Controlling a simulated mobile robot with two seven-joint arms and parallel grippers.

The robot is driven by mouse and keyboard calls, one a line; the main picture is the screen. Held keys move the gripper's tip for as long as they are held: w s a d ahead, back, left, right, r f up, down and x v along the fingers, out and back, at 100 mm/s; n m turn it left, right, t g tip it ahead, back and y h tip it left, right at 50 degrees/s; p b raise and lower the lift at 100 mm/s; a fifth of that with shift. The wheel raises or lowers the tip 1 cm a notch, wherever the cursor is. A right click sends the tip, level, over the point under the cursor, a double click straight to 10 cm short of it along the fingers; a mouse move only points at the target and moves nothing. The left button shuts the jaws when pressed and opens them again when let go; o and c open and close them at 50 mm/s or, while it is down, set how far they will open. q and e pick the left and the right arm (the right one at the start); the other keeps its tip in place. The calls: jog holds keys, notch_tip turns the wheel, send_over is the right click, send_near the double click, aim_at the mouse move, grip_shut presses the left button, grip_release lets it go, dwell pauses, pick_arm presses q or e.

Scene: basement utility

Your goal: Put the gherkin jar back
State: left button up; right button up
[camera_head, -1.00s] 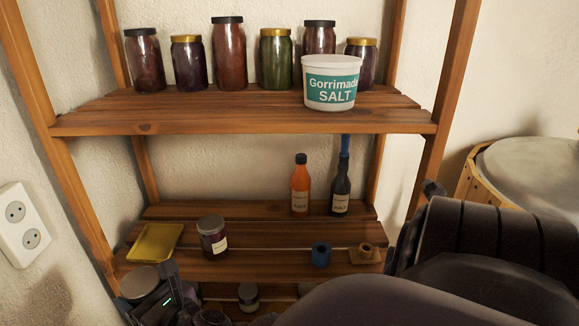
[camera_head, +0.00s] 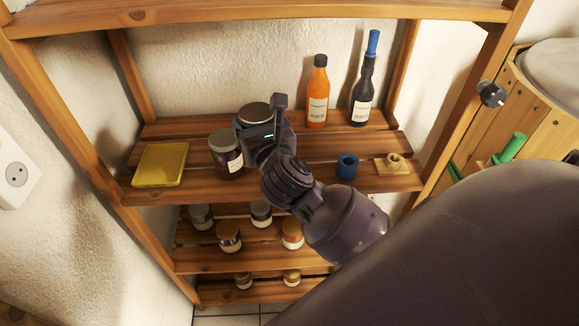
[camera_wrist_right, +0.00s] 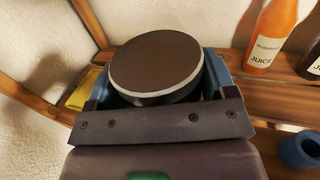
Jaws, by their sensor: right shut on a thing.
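A wide jar with a dark lid (camera_head: 254,112), which I take as the gherkin jar, is in my right gripper (camera_head: 258,122). The gripper is shut on it, with its fingers around the sides just below the lid. In the right wrist view the lid (camera_wrist_right: 157,65) lies between the blue fingers; the contents are hidden. The jar is over the back of the middle shelf (camera_head: 215,192), behind a dark-red labelled jar (camera_head: 226,158). I cannot tell whether its base touches the slats. My left gripper is not in view.
A yellow tray (camera_head: 160,165) lies left of the red jar. An orange juice bottle (camera_head: 317,95) and a dark bottle (camera_head: 362,95) stand to the right. A blue ring (camera_head: 347,167) and a wooden holder (camera_head: 393,164) are in front. Small jars (camera_head: 229,236) fill lower shelves.

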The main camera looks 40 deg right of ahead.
jog(key=d+m+g+h+b, duration=0.3)
jog(key=d+m+h+b, duration=0.1)
jog(key=d+h+b, duration=0.15)
pick_arm(q)
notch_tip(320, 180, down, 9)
jog(key=b, duration=0.2)
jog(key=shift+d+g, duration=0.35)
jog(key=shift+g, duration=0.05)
pick_arm(e)
jog(key=shift+m+g+h, duration=0.3)
jog(key=shift+m+h, duration=0.2)
jog(key=shift+h, duration=0.25)
jog(key=shift+w+d+f, duration=0.1)
jog(key=shift+d+f, duration=0.15)
jog(key=shift+f, duration=1.35)
jog(key=shift+w+d+f, duration=0.1)
jog(key=shift+d+f, duration=0.2)
jog(key=shift+f, duration=1.35)
jog(key=shift+d+f, duration=0.25)
jog(key=shift+f, duration=1.35)
